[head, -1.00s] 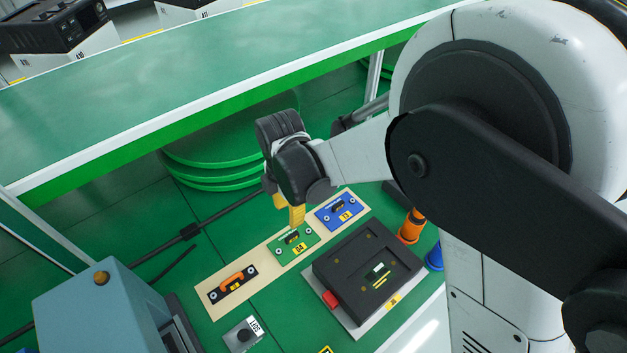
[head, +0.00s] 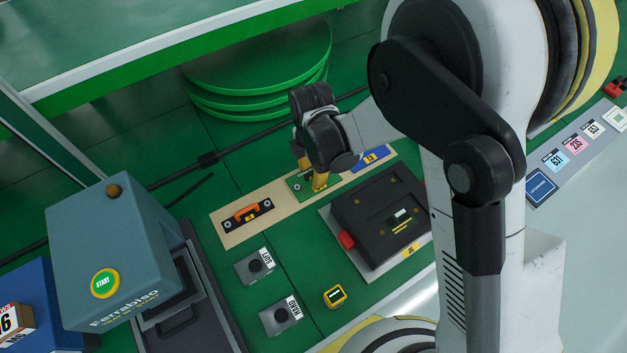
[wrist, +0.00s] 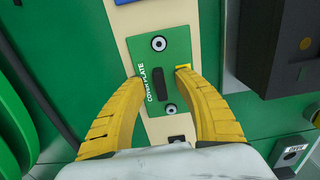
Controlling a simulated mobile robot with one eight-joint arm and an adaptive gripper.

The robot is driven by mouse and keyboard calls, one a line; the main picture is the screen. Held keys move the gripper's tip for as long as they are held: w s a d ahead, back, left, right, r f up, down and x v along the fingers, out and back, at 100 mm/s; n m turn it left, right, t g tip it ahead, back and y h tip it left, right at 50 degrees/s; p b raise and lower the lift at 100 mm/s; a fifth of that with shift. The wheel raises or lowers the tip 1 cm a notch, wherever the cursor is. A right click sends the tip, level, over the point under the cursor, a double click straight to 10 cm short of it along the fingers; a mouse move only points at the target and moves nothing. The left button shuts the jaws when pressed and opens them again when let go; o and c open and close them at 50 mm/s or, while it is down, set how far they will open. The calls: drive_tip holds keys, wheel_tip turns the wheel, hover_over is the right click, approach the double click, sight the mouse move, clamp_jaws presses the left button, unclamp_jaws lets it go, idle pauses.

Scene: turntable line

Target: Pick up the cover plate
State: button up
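The cover plate (wrist: 174,58) is a green rectangle with white lettering, a black grip bar in its middle and a round screw hole near each end. It lies flat on the beige strip (wrist: 117,18). In the head view the cover plate (head: 297,188) is partly hidden by my gripper (head: 311,173). In the wrist view the yellow fingers of my gripper (wrist: 161,77) are spread, one on each side of the black bar, with a gap to it. Whether the fingertips touch the plate cannot be told.
An orange-handled black plate (head: 234,222) and a blue plate (head: 376,155) lie on the same strip. A black box (head: 375,225) stands to the right. Two grey knob blocks (head: 247,267) and a blue-grey START machine (head: 118,250) are nearer. Green discs (head: 270,65) are stacked behind.

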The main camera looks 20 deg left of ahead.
drive_tip(key=shift+r, duration=0.1)
drive_tip(key=shift+c, duration=0.4)
clamp_jaws()
drive_tip(key=shift+r, duration=0.1)
